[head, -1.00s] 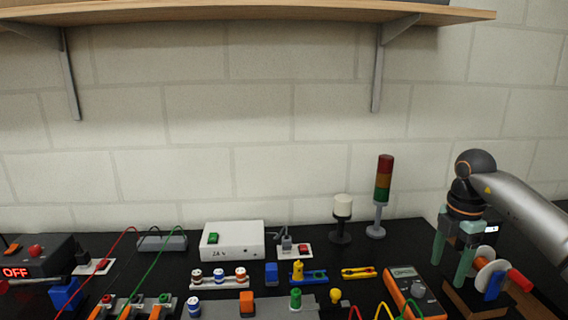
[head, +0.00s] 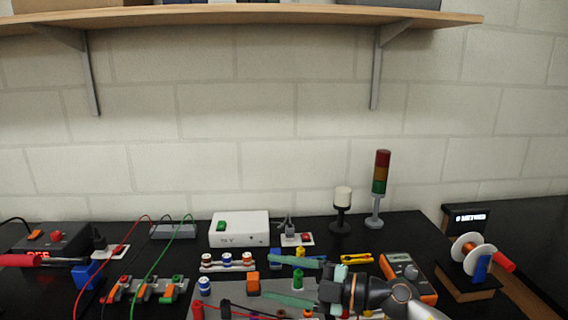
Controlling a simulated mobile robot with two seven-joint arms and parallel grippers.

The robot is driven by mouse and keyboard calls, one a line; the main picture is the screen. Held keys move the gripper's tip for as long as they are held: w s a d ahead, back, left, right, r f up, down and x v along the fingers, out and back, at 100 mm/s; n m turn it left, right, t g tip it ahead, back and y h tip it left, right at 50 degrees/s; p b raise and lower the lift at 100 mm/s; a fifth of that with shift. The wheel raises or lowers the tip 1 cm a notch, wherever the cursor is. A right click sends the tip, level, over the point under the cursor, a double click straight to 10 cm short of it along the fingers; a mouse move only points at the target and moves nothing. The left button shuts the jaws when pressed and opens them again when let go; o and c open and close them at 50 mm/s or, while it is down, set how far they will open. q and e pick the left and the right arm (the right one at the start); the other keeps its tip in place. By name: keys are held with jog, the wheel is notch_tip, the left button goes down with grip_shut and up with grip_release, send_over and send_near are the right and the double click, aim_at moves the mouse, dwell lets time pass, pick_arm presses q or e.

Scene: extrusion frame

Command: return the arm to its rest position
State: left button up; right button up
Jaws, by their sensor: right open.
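My right gripper (head: 268,279) is low over the front middle of the black bench, its green fingers spread apart and pointing left. I see nothing held between them. My right arm (head: 395,298) comes in from the bottom edge, to the right of the gripper. The fingers partly cover the small coloured parts and the grey plate below them; I cannot tell whether they touch anything. My left gripper is not in view.
A multimeter (head: 408,275) lies right of my gripper, and a wire spool (head: 467,254) stands farther right. A signal tower (head: 381,187), a white-topped beacon (head: 342,208) and a white box (head: 239,229) stand behind. Terminals with wires (head: 146,289) lie left. A shelf (head: 250,15) hangs above.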

jog(key=d+r+m+t+h, duration=0.2)
jog(key=d+m+t+h, duration=0.45)
jog(key=m+t, duration=0.7)
jog(key=s+d+f+m+g+h, duration=0.1)
jog(key=s+d+f+m+h, duration=0.1)
jog(key=d+f+m+h, duration=0.1)
jog(key=s+d+f+m+g+h, duration=0.2)
jog(key=d+f+m+h, duration=0.1)
jog(key=d+f, duration=0.2)
jog(key=s+d+f+m+g+h, duration=0.2)
jog(key=d+f+m+h, duration=0.1)
jog(key=f, duration=0.3)
jog(key=shift+s+d+f+m+h, duration=0.2)
jog(key=shift+s+d+m+h, duration=0.2)
jog(key=shift+d, duration=0.35)
jog(key=s+d+f+g, duration=0.1)
jog(key=s+f+g, duration=0.45)
jog(key=s, duration=0.55)
jog(key=s+d+f+g, duration=0.2)
jog(key=s+f+g, duration=0.35)
jog(key=s, duration=0.65)
jog(key=w+a+f+t+y, duration=0.1)
jog(key=w+a+f+t, duration=0.1)
jog(key=f, duration=0.3)
jog(key=w+a+f+t+y, duration=0.1)
jog(key=w+a+f+t, duration=0.1)
jog(key=f+t, duration=0.2)
jog(key=shift+w+a+f, duration=0.2)
jog(key=shift+a+f, duration=0.05)
jog(key=shift+f, duration=1.05)
